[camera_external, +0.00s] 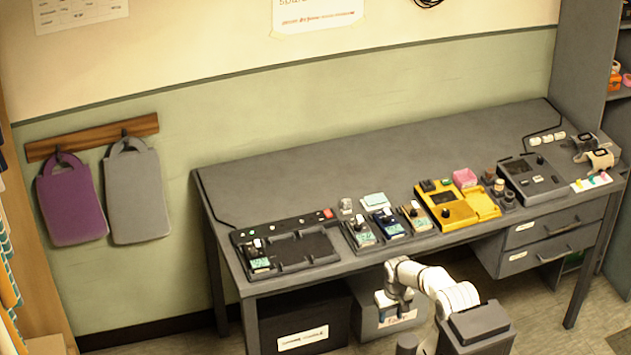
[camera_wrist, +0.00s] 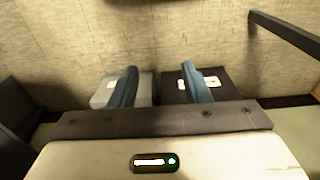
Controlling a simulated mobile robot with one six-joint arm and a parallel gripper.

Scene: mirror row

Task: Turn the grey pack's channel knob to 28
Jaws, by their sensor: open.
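A small grey pack (camera_external: 361,235) with a green screen and a light knob on top stands on the desk in the external view, left of a blue pack (camera_external: 388,223) and a tan pack (camera_external: 416,216). The knob's number is too small to read. My gripper (camera_external: 391,303) hangs in front of the desk, below its top edge and apart from the packs. In the wrist view my gripper (camera_wrist: 158,84) shows two blue fingers spread apart with nothing between them. The grey pack does not show in the wrist view.
A dark charging tray (camera_external: 305,250) holding another pack (camera_external: 259,257) lies at the desk's left end. A yellow device (camera_external: 447,211) and a grey console (camera_external: 533,177) stand to the right. Labelled boxes (camera_external: 302,325) sit under the desk (camera_external: 300,195), whose back is clear.

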